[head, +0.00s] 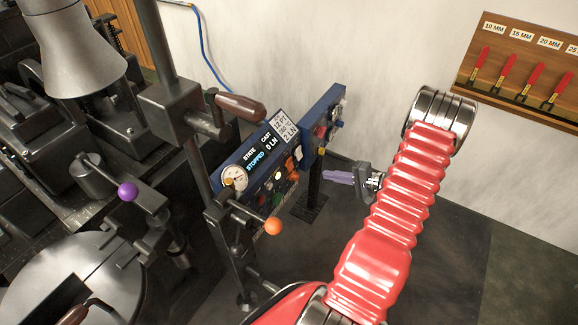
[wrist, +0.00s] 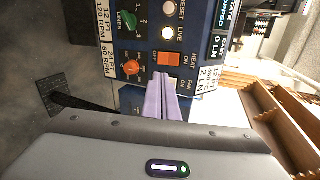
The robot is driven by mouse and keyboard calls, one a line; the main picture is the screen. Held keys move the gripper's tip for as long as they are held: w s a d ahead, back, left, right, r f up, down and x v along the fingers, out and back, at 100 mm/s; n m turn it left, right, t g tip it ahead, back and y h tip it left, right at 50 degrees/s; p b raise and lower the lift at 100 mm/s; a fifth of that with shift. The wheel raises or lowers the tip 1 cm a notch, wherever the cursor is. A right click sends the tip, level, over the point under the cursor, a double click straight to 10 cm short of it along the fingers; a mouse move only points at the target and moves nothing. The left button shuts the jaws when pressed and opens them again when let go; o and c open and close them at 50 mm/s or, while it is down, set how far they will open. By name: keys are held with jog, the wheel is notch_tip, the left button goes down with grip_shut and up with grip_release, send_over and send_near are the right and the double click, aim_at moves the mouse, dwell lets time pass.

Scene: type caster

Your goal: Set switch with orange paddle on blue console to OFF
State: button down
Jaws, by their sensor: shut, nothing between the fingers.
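The blue console (head: 262,190) stands left of centre in the head view and fills the top of the wrist view. In the wrist view an orange paddle switch (wrist: 168,58) sits on its panel among labels reading HEAT, ON and OFF. The paddle's tilt is too small to tell. My gripper (wrist: 159,76) has purple fingers, shut and empty, with their tips just below the paddle in the picture. I cannot tell whether they touch the panel. In the head view my gripper (head: 326,176) is right of the console, pointing left, and small orange parts show on the panel.
An orange knob (wrist: 132,68) and a green knob (wrist: 128,19) are left of the paddle in the wrist view. A lit white button (wrist: 167,33) is above it. A lever with an orange ball (head: 273,226) stands before the console. A wooden rack (head: 540,75) hangs at right.

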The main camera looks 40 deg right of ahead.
aim_at(291, 168)
jog(key=shift+w+a+r+n, duration=0.1)
jog(key=shift+w+r+n, duration=0.1)
jog(key=shift+n, duration=0.3)
jog(key=shift+w, duration=0.15)
jog(key=x, duration=1.3)
jog(key=shift+w+a, duration=0.2)
jog(key=shift+w, duration=0.1)
